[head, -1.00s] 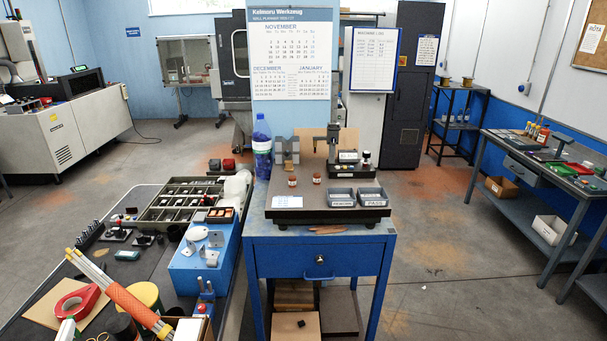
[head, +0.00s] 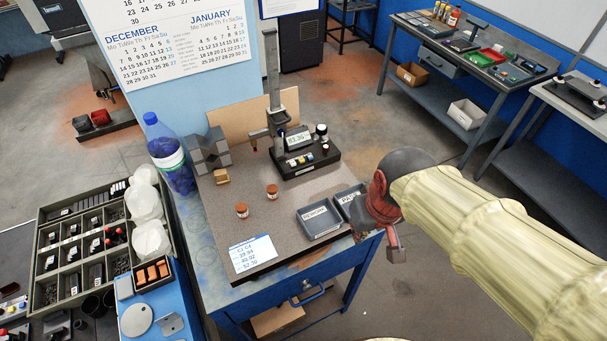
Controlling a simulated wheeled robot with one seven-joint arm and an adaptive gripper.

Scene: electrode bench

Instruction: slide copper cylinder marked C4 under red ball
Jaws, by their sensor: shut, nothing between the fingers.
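Two small copper cylinders stand upright and apart on the grey granite plate (head: 290,232) in the head view: a nearer one (head: 241,211) and a farther one (head: 272,192). Their marks are too small to read, so I cannot tell which is C4. Behind them is the gauge stand (head: 272,80) with a probe arm. A tiny reddish tip (head: 256,150) hangs below that arm; it looks like the red ball, but it is very small. My gripper (head: 397,256) is shut and empty, off the right front edge of the plate, apart from both cylinders.
Two grey trays, one (head: 320,221) marked REWORK, sit at the plate's right front. A digital readout (head: 298,140), grey blocks (head: 209,152) and a bottle (head: 170,155) stand around the plate. A number card (head: 253,254) lies at front left. The plate's middle is clear.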

